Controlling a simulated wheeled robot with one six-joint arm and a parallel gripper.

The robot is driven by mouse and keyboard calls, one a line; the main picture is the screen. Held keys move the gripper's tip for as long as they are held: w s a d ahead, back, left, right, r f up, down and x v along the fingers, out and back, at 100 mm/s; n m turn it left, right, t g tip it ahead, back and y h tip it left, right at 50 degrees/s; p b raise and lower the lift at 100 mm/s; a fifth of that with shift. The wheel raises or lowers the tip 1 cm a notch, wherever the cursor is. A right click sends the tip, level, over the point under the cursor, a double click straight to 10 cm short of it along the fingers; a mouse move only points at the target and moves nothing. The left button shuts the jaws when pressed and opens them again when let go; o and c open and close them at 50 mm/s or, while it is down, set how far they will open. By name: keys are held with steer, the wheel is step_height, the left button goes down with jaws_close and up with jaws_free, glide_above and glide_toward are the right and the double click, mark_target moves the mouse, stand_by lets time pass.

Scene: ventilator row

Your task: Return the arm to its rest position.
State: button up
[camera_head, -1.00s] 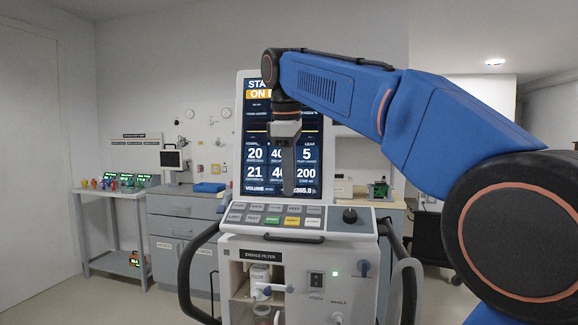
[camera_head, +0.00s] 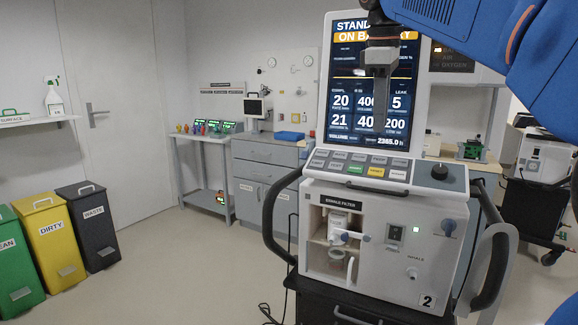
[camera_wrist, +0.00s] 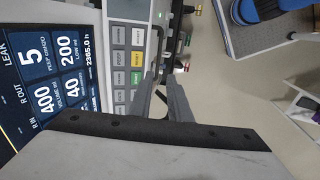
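My blue arm (camera_head: 480,25) enters the head view from the upper right. My gripper (camera_head: 380,130) hangs in front of the ventilator screen (camera_head: 345,100), pointing down, its fingers overlapping in this view. In the wrist view my gripper (camera_wrist: 160,76) shows two grey fingers apart with a gap between them and nothing held. The ventilator's button panel (camera_wrist: 128,70) lies left of and behind the fingers there. The ventilator (camera_head: 385,235) stands upright, with a screen reading of standby on battery. I cannot tell the exact distance between the fingers and the screen.
The ventilator's side handles (camera_head: 285,215) stick out on both sides. Green, yellow (camera_head: 50,240) and black bins stand at the left, below a shelf with a spray bottle (camera_head: 54,98). A side table (camera_head: 200,136) and grey cabinet (camera_head: 262,170) line the back wall. Floor between is clear.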

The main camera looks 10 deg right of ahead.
steer(key=s+f+m+t, duration=0.1)
steer(key=s+f+m, duration=0.2)
steer(key=s+f, duration=0.5)
steer(key=s+d+f+m+t, duration=0.1)
steer(key=s+f+m, duration=0.3)
steer(key=f, duration=1.5)
steer(key=s+d+f+m+t+y, duration=0.1)
steer(key=s+f+m, duration=0.3)
steer(key=s+f, duration=0.8)
steer(key=shift+f, duration=0.75)
steer(key=shift+d, duration=0.1)
